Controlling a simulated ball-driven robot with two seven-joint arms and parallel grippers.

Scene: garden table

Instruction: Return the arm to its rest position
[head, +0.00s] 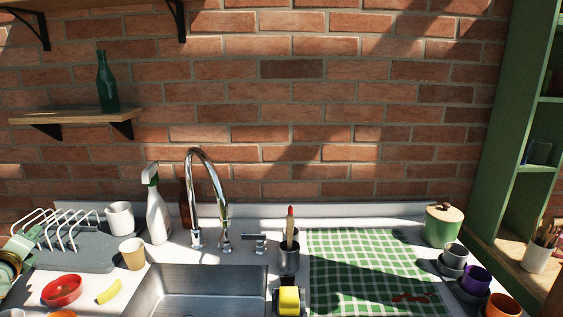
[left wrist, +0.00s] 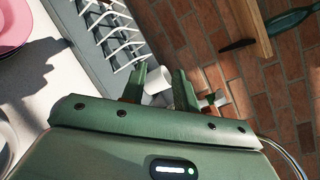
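My left gripper (head: 28,238) shows at the left edge of the head view, beside the dish rack (head: 70,245). In the left wrist view its two green fingers (left wrist: 160,74) stand apart with nothing seen held between them. A white mug (left wrist: 158,86) shows beyond the fingers there, and in the head view it (head: 120,218) stands right of the rack. Most of my left arm is outside the head view. My right gripper is in neither view.
The counter holds a tan cup (head: 132,253), a red bowl (head: 62,291), a banana (head: 109,292) and a spray bottle (head: 157,215). The sink (head: 205,292) and tall faucet (head: 208,180) are centre-left. A shelf (head: 75,117) with a green bottle (head: 106,82) hangs above.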

